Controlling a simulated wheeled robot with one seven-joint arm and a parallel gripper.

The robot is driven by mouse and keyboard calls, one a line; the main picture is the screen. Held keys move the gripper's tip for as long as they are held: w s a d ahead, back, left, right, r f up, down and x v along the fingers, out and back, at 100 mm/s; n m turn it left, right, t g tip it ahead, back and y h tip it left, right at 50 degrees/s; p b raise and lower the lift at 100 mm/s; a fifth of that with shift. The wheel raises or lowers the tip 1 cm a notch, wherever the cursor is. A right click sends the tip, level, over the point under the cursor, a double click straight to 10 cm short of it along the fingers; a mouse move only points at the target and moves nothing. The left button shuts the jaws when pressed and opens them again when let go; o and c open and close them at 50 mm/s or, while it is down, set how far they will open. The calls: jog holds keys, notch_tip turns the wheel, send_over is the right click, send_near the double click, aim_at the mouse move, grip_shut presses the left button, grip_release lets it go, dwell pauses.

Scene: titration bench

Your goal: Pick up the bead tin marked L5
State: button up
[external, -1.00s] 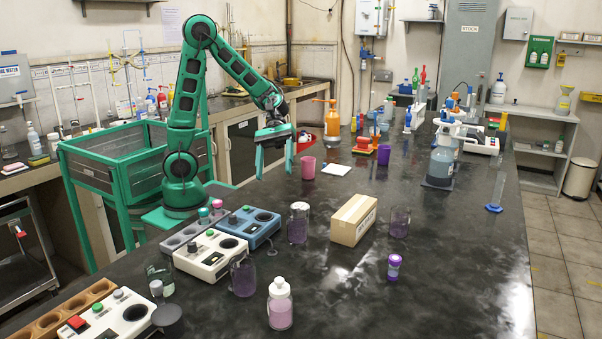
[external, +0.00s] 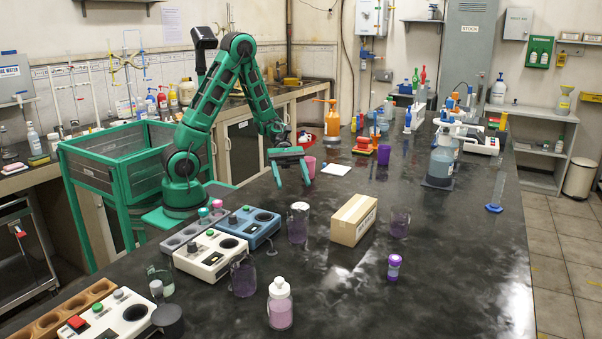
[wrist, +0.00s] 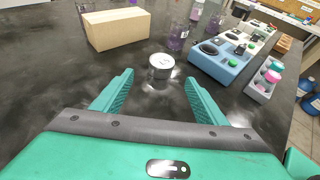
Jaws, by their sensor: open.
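A small round tin with a white lid and some dark print (wrist: 161,66) stands on the black bench in the wrist view, just beyond and between my fingertips. I cannot read its marking, so I cannot confirm L5. In the external view it is mostly hidden behind a glass beaker of purple liquid (external: 298,228); a pale top shows at the beaker's rim. My gripper (wrist: 159,80) is open and empty, its green fingers spread on either side of the line to the tin. In the external view my gripper (external: 292,175) points down above the bench, behind the beaker.
A cardboard box (wrist: 117,28) stands left of the tin in the wrist view. A blue device (wrist: 222,61) stands to the right, and the beaker (wrist: 178,36) close behind. A pink cup (external: 308,167) is near my gripper in the external view.

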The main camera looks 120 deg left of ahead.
aim_at(299, 203)
jog(key=x, duration=1.1)
jog(key=shift+s+f, duration=0.15)
jog(key=shift+f, duration=0.05)
jog(key=c, duration=1.1)
